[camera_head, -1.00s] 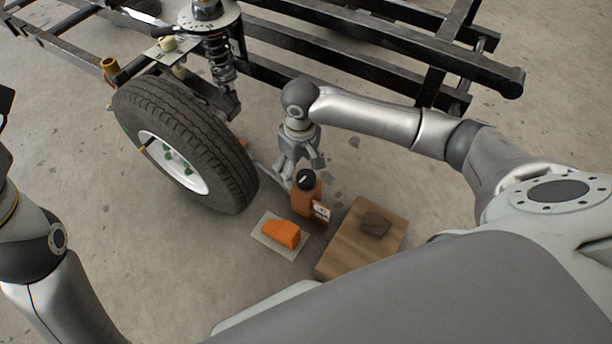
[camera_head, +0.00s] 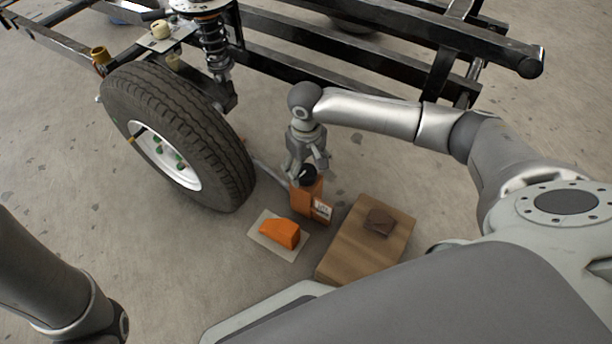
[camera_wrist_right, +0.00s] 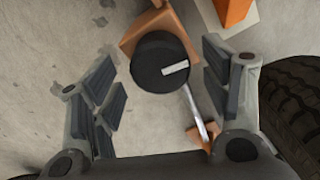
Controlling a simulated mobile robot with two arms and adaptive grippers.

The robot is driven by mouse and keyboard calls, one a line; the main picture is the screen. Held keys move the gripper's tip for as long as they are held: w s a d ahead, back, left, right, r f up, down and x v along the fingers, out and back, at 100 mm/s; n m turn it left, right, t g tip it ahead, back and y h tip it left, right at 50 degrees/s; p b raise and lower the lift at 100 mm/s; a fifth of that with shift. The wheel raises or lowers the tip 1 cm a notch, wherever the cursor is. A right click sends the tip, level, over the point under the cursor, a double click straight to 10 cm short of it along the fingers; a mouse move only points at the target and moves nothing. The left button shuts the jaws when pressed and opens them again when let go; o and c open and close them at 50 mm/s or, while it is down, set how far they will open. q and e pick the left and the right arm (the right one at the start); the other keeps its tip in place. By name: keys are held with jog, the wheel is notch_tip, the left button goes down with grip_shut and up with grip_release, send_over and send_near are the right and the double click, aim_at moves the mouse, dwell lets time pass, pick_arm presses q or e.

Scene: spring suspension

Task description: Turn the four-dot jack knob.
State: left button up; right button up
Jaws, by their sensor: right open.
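The jack is an orange box (camera_head: 306,195) on the floor beside the wheel, with a white label on its side. Its black round knob (camera_head: 305,174) sits on top. In the right wrist view the knob (camera_wrist_right: 160,62) carries a white bar mark and lies between the fingers, nearer the right-hand finger. My right gripper (camera_head: 308,166) is open, pointing down just over the knob, and shows no clear grip on it. It also shows in the right wrist view (camera_wrist_right: 160,88). The dots on the label are too small to count. My left gripper is out of view.
A tyre (camera_head: 178,130) on a black frame (camera_head: 400,62) stands left of the jack. An orange wedge (camera_head: 280,233) lies on a pale mat (camera_head: 258,238) in front. A wooden block (camera_head: 345,252) with a brown piece (camera_head: 379,221) stands to the right. Bare floor lies further left.

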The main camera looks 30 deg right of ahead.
jog(key=shift+f+b, duration=0.4)
jog(key=shift+f, duration=0.65)
jog(key=shift+c, duration=0.5)
jog(key=shift+r, duration=0.1)
jog(key=c, duration=0.9)
